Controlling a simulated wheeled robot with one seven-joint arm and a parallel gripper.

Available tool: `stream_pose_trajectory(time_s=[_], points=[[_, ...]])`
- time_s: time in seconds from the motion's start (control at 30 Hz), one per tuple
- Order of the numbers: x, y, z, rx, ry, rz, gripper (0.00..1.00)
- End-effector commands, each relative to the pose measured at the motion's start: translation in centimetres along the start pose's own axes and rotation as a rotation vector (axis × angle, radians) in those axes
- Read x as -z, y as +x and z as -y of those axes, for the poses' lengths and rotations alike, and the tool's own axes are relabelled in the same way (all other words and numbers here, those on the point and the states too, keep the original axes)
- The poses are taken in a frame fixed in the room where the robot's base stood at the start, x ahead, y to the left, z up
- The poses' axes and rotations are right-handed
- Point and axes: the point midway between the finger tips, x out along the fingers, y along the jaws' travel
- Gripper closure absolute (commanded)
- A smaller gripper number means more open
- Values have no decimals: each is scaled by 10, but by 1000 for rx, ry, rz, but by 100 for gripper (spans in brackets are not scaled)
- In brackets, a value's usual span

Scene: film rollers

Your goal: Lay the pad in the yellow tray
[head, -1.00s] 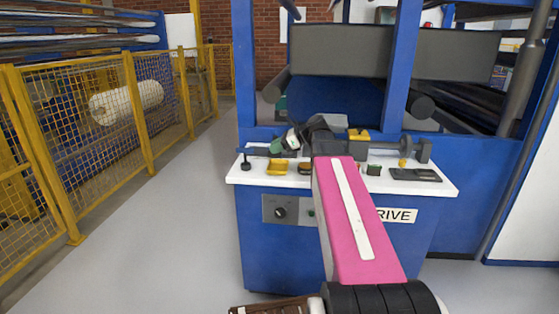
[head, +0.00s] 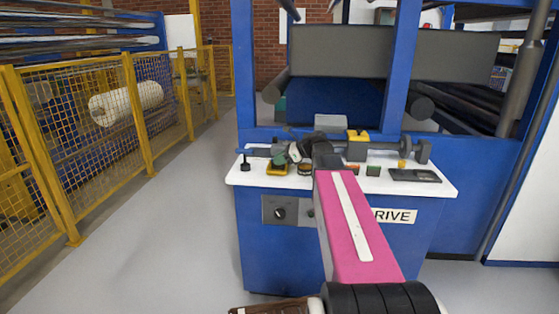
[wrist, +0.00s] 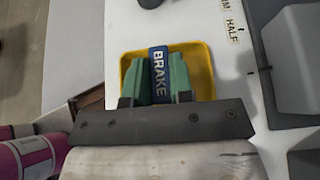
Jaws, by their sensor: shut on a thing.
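The pad is a narrow blue strip marked BRAKE (wrist: 159,74), seen in the wrist view. My gripper (wrist: 159,82) is shut on it, with a green finger on each side. The yellow tray (wrist: 206,70) lies behind the fingers and pad, which overlap its middle. I cannot tell whether the pad touches the tray floor. In the head view the tray (head: 273,171) sits on the left part of the white counter, and my gripper (head: 281,158) is right over it, partly covering it. The pad is hard to make out there.
The white counter (head: 330,184) also holds a dark upright knob (head: 245,163) left of the tray, a small green block (head: 373,170) and a flat dark panel (head: 415,175) at right. A yellow block (head: 358,135) and a grey shaft stand behind. Yellow fencing (head: 140,110) is at left.

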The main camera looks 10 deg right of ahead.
Motion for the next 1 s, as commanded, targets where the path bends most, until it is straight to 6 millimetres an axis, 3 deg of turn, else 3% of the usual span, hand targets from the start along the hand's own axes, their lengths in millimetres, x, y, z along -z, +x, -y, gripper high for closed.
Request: stream_pose_trajectory(time_s=[0.2, 0.23, 0.3, 0.67, 1.0], points=[[2, 1, 0, 0, 1, 0, 100], [3, 1, 0, 0, 1, 0, 76], [2, 1, 0, 0, 1, 0, 53], [-1, 0, 0, 0, 0, 0, 53], [0, -51, 0, 2, 0, 0, 53]])
